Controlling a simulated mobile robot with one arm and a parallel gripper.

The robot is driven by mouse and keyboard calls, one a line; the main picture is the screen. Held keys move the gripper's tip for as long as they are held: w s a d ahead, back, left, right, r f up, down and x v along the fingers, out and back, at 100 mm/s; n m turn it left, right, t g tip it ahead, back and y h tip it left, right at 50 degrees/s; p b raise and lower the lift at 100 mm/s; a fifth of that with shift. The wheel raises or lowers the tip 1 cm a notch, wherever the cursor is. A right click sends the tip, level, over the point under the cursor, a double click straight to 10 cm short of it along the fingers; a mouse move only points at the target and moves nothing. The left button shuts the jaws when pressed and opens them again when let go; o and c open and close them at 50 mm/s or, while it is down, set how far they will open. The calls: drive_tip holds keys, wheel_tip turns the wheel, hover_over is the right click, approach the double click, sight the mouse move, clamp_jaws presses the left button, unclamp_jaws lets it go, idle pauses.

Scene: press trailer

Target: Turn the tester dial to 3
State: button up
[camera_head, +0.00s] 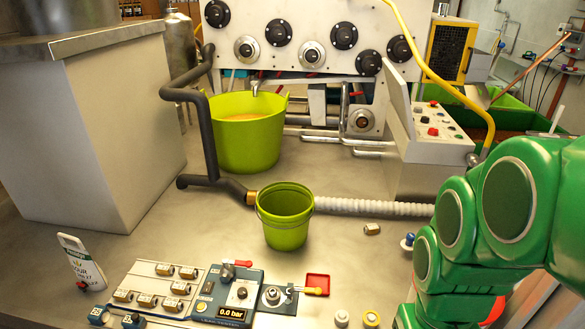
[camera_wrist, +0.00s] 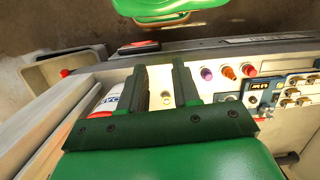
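The tester (camera_head: 228,308) is a dark blue box at the bottom of the head view, with a lit display reading 0.0 bar. A round dial (camera_head: 242,292) sits on its face above the display; its setting is too small to read. The tester also shows at the right of the wrist view (camera_wrist: 257,92). My gripper (camera_wrist: 160,72) is in the wrist view, its two dark fingers parallel and apart, with nothing held between them. It is left of the tester there and not touching it. In the head view my green arm is at the right and hides the gripper.
Left of the tester lies a panel (camera_head: 150,290) with several brass fittings. A green bucket (camera_head: 286,232) stands behind. A white bottle (camera_wrist: 110,100) lies beside the left finger.

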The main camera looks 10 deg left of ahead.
drive_tip(key=o, duration=0.4)
drive_tip(key=w+a+n, duration=0.1)
drive_tip(key=w+n, duration=0.1)
drive_tip(key=w, duration=0.1)
drive_tip(key=w+a+n, duration=0.2)
drive_tip(key=w+n, duration=0.1)
drive_tip(key=w, duration=0.1)
drive_tip(key=w+a+f+n, duration=0.1)
drive_tip(key=w+n, duration=0.1)
drive_tip(key=w, duration=0.1)
drive_tip(key=shift+w+a+n, duration=0.3)
drive_tip(key=shift+w+a, duration=0.1)
drive_tip(key=shift+o, duration=0.2)
drive_tip(key=n+t, duration=0.2)
drive_tip(key=n, duration=2.3)
hover_over(242, 291)
drive_tip(key=shift+h, duration=0.3)
wheel_tip(242, 291, down, 23)
drive_tip(key=shift+f, duration=0.2)
drive_tip(key=shift+a+f+n, duration=0.3)
drive_tip(key=shift+f, duration=0.2)
drive_tip(key=shift+d+f, duration=0.2)
drive_tip(key=shift+f, duration=3.5)
drive_tip(key=c, duration=1.1)
